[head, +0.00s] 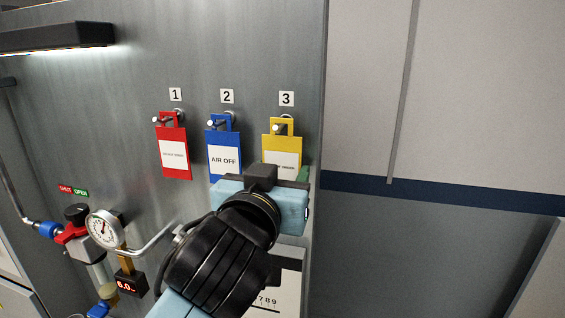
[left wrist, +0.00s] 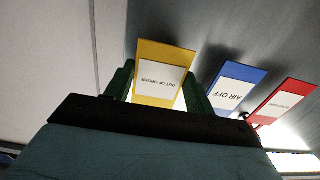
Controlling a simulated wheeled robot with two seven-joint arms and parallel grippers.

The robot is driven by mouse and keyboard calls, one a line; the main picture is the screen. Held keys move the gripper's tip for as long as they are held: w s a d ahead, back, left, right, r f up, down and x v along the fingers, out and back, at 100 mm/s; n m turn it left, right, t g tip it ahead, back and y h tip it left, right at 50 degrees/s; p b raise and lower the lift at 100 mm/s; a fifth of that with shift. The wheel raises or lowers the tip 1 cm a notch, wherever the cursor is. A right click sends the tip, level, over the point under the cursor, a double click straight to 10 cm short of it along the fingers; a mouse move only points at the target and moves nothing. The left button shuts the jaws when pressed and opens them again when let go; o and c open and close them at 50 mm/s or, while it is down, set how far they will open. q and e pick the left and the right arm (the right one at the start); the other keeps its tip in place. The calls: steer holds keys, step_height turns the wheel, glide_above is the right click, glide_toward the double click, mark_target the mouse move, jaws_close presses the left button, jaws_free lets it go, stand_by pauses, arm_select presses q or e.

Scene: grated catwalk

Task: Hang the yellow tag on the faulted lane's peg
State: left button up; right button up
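The yellow tag (head: 282,140) hangs at the peg under the number 3 label (head: 286,99). Its white patch reads "OUT OF ORDER" in the left wrist view (left wrist: 162,75), where the text is upside down. My left gripper (head: 282,172) is just in front of the tag's lower part in the head view and hides its bottom edge. In the left wrist view its two green fingers stand wide apart, one at each side of the tag; contact cannot be told. My right gripper is not in view.
A red tag (head: 174,133) hangs under number 1 and a blue "AIR OFF" tag (head: 224,138) under number 2. A pressure gauge (head: 104,229), a red-handled valve (head: 72,233) and a small display (head: 131,284) are at lower left. The panel's right edge is close to the yellow tag.

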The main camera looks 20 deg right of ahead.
arm_select(q)
steer(key=shift+c, duration=1.2)
steer(key=shift+r+p, duration=0.2)
steer(key=shift+p, duration=0.1)
steer(key=shift+r, duration=0.15)
steer(key=shift+s+a, duration=0.15)
steer(key=shift+s+a+p, duration=0.35)
steer(key=shift+s+p, duration=0.1)
steer(key=shift+s, duration=0.1)
steer(key=shift+s+a+r, duration=0.1)
steer(key=shift+s+r, duration=0.05)
steer(key=shift+s, duration=0.05)
steer(key=shift+s+a+r+p, duration=0.3)
steer(key=shift+s+a+p, duration=0.1)
steer(key=shift+s+p, duration=0.2)
